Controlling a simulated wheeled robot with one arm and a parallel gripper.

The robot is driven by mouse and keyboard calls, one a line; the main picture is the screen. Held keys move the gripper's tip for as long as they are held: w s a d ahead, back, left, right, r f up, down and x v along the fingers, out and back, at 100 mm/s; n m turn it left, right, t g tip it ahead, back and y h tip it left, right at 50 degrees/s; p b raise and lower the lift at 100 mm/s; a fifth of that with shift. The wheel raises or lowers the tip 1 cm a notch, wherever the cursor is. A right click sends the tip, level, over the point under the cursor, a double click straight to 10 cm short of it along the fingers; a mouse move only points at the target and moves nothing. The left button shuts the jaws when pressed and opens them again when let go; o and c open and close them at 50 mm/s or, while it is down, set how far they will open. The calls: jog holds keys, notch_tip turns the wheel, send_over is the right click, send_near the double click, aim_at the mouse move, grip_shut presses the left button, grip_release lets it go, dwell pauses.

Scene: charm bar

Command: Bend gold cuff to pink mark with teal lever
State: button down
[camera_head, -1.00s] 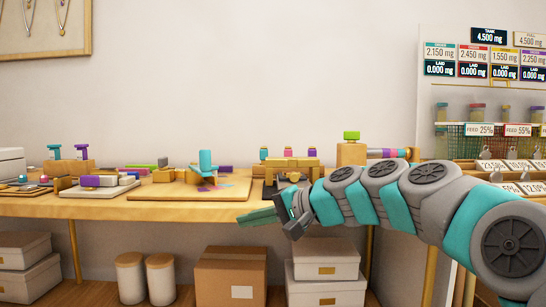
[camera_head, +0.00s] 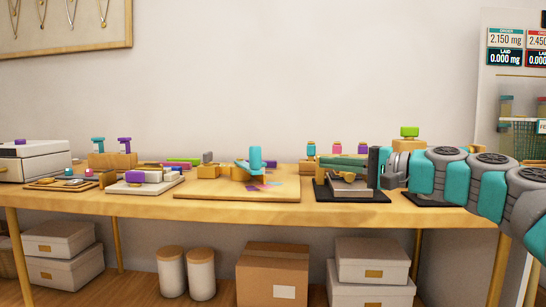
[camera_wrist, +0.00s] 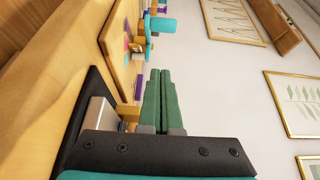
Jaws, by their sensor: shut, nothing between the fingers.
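The teal lever (camera_head: 256,158) stands up from a gold-coloured jig on the wooden board (camera_head: 220,193). In the wrist view the teal lever (camera_wrist: 163,25) is beyond my fingertips, near the top. Pink and purple marks (camera_head: 253,187) lie flat on the board beside the jig. I cannot make out the gold cuff apart from the gold parts of the jig. My gripper (camera_head: 322,164) is shut and empty, pointing left, to the right of the board and apart from the lever. In the wrist view its green fingers (camera_wrist: 160,75) lie together.
A grey block on a black base (camera_head: 350,194) is just below my gripper. Teal, pink and purple capped posts (camera_head: 336,148) stand behind it. A white tray with a purple block (camera_head: 146,173) is left of the board. The air above the board is clear.

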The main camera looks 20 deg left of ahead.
send_near(259, 158)
jog(key=w+a, duration=0.1)
jog(key=w, duration=0.1)
jog(key=w+a, duration=0.1)
jog(key=w, duration=0.1)
jog(key=w+a, duration=0.1)
jog(key=w, duration=0.1)
jog(key=shift+f, duration=0.15)
jog(key=shift+s+a, duration=0.75)
jog(key=shift+a, duration=0.2)
jog(key=shift+s+a, duration=0.3)
jog(key=shift+a, duration=0.3)
jog(key=shift+s+a+m+t+h+b, duration=0.4)
jog(key=shift+s+a+m+t+b, duration=0.4)
jog(key=shift+s+t, duration=0.25)
jog(key=shift+s+a+t, duration=0.1)
jog(key=shift+t, duration=0.35)
